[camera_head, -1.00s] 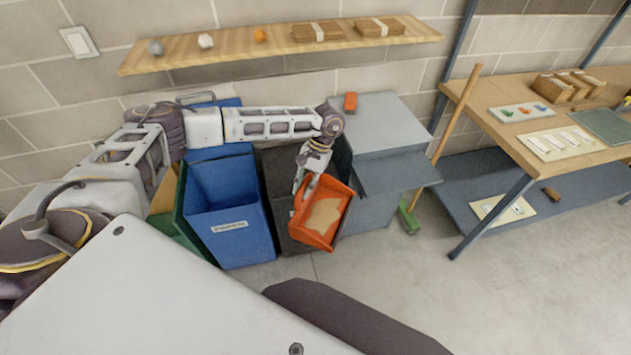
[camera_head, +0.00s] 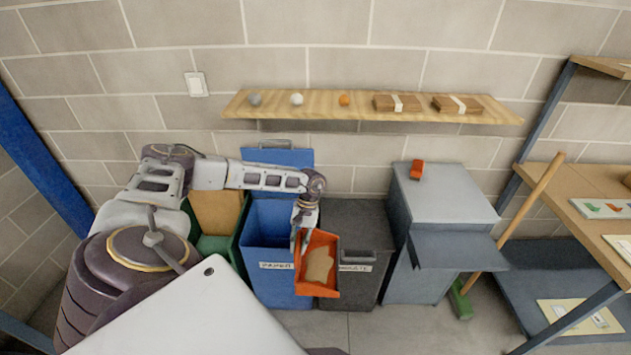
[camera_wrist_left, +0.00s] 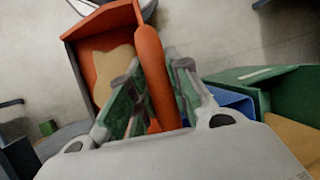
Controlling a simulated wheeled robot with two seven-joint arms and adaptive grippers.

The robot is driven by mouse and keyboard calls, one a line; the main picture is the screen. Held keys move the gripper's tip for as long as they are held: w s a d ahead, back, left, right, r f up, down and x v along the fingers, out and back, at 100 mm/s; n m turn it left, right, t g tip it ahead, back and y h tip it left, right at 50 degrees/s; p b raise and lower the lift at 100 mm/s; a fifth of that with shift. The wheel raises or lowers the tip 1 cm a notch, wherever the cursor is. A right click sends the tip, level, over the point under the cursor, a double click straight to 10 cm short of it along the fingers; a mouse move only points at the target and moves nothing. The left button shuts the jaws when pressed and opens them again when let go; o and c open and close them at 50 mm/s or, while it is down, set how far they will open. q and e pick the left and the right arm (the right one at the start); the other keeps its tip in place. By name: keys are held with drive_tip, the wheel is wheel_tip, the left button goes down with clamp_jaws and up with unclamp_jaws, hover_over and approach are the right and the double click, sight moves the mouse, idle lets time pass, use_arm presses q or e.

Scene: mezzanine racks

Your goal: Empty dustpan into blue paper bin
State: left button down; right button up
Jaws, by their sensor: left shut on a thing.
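The orange dustpan (camera_head: 331,288) holds a flat tan heap of sweepings (camera_head: 318,264). My left gripper (camera_head: 300,242) is shut on its handle, which shows between the green-lined fingers (camera_wrist_left: 157,82) in the left wrist view. The dustpan (camera_wrist_left: 82,54) still carries the tan heap there. The blue bin (camera_head: 285,288), labelled PAPER, has its lid (camera_head: 290,157) raised against the wall. In the head view the dustpan overlaps the right front edge of the blue bin and the left part of the dark bin. My right gripper is out of view.
The dark waste bin (camera_head: 372,225) stands right of the blue bin, its lid down. A green bin (camera_head: 215,245) with cardboard stands left. A grey cabinet (camera_head: 440,205), a broom (camera_head: 520,215) and a workbench are further right. A wall shelf (camera_head: 360,107) hangs above.

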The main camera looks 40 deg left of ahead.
use_arm(q)
drive_tip(key=s+a+n+t+h+p, duration=0.1)
drive_tip(key=a+n+t+h, duration=0.15)
drive_tip(key=a+n, duration=0.65)
drive_tip(key=w+a+r+n+t+y, duration=0.1)
drive_tip(key=w+a+r+n+t, duration=0.1)
drive_tip(key=w+a+n, duration=0.3)
drive_tip(key=w+a+r+n+t+y, duration=0.1)
drive_tip(key=w+a+n+t, duration=0.4)
drive_tip(key=n, duration=0.9)
drive_tip(key=shift+w+a+r+p, duration=0.4)
drive_tip(key=shift+w+a+r, duration=0.15)
drive_tip(key=shift+r, duration=0.35)
drive_tip(key=shift+n, duration=0.3)
